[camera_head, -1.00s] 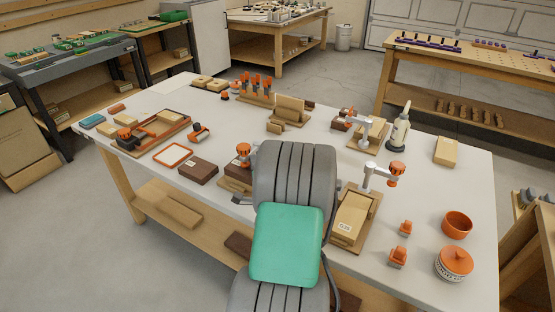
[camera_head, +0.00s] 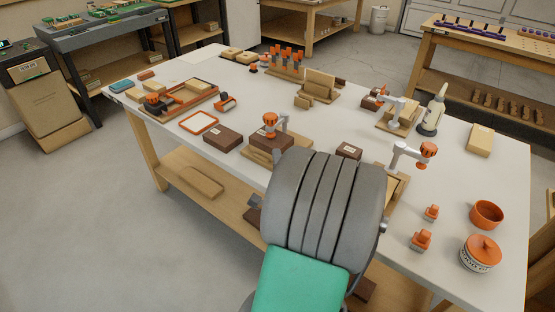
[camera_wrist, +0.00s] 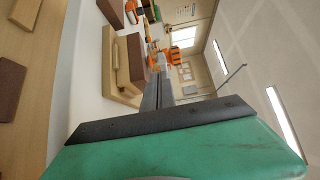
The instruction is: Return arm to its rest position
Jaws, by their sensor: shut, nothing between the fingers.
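My arm rises from the bottom of the head view, with a grey ribbed joint and a green link, in front of the workbench (camera_head: 240,92). In the wrist view my gripper (camera_wrist: 159,82) shows as two slim grey fingers close together, shut and empty. The fingers point past a wooden fixture with a brown block (camera_wrist: 137,58) at the bench edge and touch nothing that I can see. In the head view my gripper is mostly hidden behind the arm.
Clamp fixtures with orange knobs (camera_head: 428,149) stand near the arm. An orange bowl (camera_head: 487,214) and a lidded pot (camera_head: 480,252) are at the right. A white bottle (camera_head: 433,110) stands behind. The floor at left (camera_head: 90,220) is clear.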

